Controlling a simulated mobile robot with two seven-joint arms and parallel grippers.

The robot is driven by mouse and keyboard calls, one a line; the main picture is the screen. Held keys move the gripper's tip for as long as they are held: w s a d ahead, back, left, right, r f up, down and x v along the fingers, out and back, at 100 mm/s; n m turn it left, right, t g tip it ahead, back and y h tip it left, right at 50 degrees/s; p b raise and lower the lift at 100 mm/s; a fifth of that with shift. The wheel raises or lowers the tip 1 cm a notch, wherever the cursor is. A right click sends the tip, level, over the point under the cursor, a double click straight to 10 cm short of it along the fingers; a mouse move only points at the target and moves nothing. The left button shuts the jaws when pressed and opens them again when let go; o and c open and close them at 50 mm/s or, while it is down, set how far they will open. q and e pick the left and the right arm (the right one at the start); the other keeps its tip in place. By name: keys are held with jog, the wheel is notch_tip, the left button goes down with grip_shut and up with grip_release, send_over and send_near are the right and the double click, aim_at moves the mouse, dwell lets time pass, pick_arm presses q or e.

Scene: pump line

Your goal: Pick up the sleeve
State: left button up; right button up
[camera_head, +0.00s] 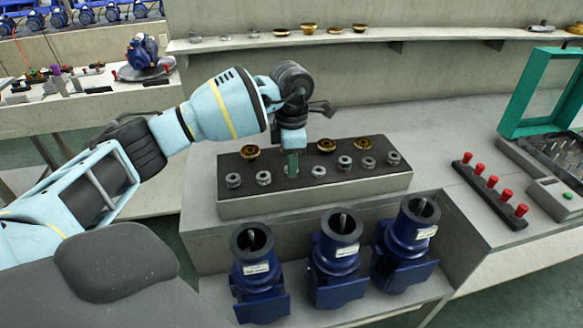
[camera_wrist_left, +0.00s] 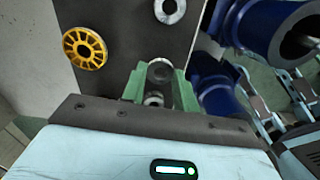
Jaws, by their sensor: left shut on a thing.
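My left gripper (camera_head: 291,168) points down over the dark-topped block (camera_head: 322,196), among the steel rings and brass wheels. In the left wrist view its green fingers (camera_wrist_left: 154,86) are shut on a grey metal cylinder, which looks like the sleeve (camera_wrist_left: 160,71). In the head view the fingers and wrist hide the sleeve. I cannot tell whether it still touches the block. My right gripper is not in view.
Several steel rings (camera_head: 318,171) and brass wheels (camera_head: 326,145) stand close around the gripper. Three blue pump housings (camera_head: 335,257) stand in front, lower down. A rack of red-topped pegs (camera_head: 490,187) and a green frame (camera_head: 518,105) are at the right.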

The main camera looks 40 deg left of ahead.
pick_arm(q)
jog(key=shift+r, duration=0.9)
jog(key=s+d+r, duration=0.1)
jog(key=s+d, duration=0.7)
jog(key=d, duration=0.5)
jog(key=shift+s+d+b, duration=0.2)
jog(key=shift+s+b, duration=0.1)
jog(key=shift+s, duration=0.1)
jog(key=m, duration=0.9)
jog(key=s+f+m, duration=0.1)
jog(key=m, duration=0.8)
jog(key=s+f+m, duration=0.1)
jog(key=m, duration=0.8)
jog(key=shift+s+d+f, duration=0.1)
jog(key=shift+s+d, duration=0.1)
jog(key=shift+d, duration=0.05)
